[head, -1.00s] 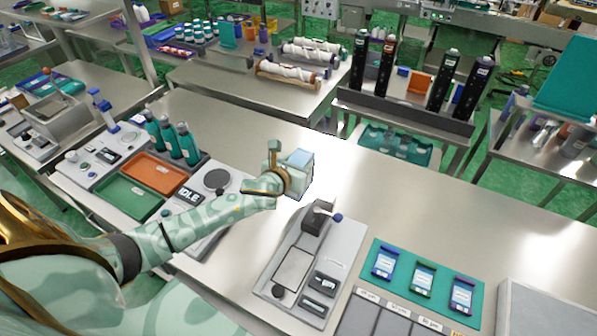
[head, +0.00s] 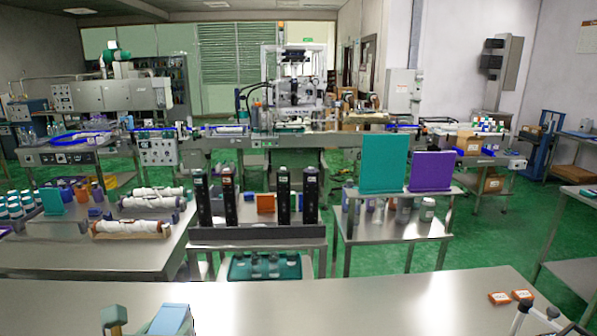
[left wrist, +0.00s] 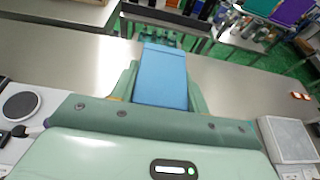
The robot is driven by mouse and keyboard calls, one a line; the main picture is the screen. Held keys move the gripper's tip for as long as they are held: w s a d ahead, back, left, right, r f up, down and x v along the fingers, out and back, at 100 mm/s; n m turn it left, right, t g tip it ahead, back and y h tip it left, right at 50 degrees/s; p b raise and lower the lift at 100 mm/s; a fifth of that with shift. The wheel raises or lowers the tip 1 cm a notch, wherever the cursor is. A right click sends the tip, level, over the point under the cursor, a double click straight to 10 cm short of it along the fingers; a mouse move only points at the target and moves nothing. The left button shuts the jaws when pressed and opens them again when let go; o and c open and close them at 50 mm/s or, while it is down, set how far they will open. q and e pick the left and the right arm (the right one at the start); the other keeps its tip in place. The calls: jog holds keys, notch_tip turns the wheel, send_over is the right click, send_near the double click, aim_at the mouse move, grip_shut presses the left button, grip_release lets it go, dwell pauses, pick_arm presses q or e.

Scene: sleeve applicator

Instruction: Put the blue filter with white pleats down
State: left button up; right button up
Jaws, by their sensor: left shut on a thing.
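The filter (head: 172,320) shows as a pale blue block at the bottom edge of the head view, cut off below. In the left wrist view its flat blue face (left wrist: 162,78) lies between the green fingers of my left gripper (left wrist: 160,58), which is shut on it. White pleats do not show from either side. The filter appears to be over the steel table (head: 330,300); whether it touches the top cannot be told. Part of the gripper (head: 115,318) shows left of the filter in the head view. My right gripper is not in view.
Two small orange boxes (head: 510,297) lie at the table's right. Bare tabletop lies between. Beyond the far edge stands a rack of dark cartridges (head: 283,195) above a teal tray (head: 262,267).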

pick_arm(q)
jog(key=shift+s+d+f+b, duration=0.3)
jog(key=shift+s+d+b, duration=0.1)
jog(key=shift+s+d, duration=0.2)
jog(key=shift+s+d+f+b, duration=0.15)
jog(key=shift+f+b, duration=0.15)
jog(key=shift+f, duration=0.25)
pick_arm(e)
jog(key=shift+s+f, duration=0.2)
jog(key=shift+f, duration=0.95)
